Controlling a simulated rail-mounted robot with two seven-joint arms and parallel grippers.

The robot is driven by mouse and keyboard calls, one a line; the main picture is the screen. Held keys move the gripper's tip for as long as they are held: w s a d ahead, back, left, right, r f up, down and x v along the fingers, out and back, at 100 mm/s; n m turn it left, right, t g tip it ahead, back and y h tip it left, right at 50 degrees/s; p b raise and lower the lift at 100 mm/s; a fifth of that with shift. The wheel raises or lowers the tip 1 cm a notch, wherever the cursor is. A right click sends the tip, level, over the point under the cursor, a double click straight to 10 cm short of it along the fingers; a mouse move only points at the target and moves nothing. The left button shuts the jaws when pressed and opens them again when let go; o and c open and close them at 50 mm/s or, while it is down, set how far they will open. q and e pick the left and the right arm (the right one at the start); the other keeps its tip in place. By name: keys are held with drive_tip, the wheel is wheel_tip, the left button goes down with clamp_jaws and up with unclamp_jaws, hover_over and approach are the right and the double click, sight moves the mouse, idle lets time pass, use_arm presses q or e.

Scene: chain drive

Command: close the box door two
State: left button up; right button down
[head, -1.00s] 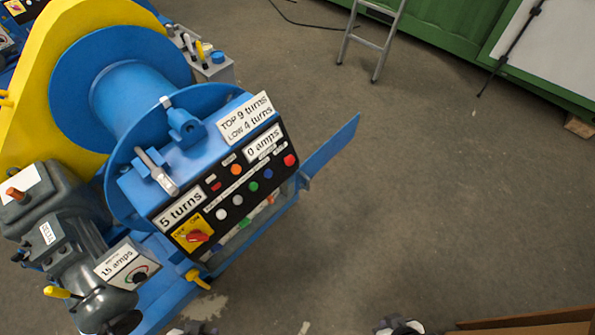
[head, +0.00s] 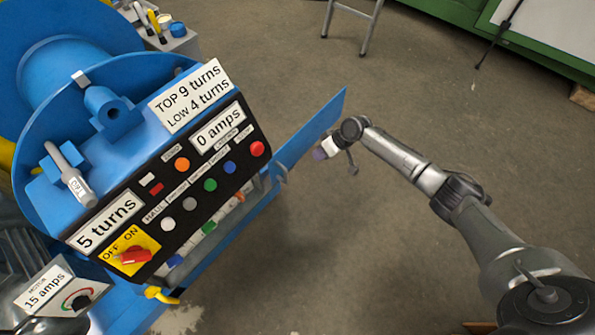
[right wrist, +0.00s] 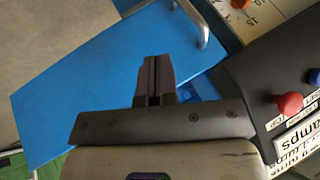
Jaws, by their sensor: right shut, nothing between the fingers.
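The blue box door (head: 308,132) stands open at the right end of the box, below the control panel. It also fills much of the right wrist view (right wrist: 100,85), with a bent metal handle at its upper right. My right gripper (head: 322,152) is at the door's right side in the head view, close to its face; I cannot tell whether it touches. In the right wrist view the gripper's fingers (right wrist: 153,80) are together, empty, in front of the door. My left gripper is in neither view.
The control panel (head: 165,195) with coloured buttons and a red switch (head: 135,256) is left of the door. A blue drum (head: 70,50) stands behind it. A metal ladder (head: 352,22) stands at the back. The floor (head: 420,110) around my right arm is clear.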

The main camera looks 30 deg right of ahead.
drive_tip(key=w+a+f+b, duration=0.3)
drive_tip(key=a+f+b, duration=0.2)
drive_tip(key=a+f, duration=0.2)
drive_tip(key=shift+w+a+f+b, duration=0.15)
drive_tip(key=shift+a+f+b, duration=0.2)
drive_tip(key=shift+a, duration=0.3)
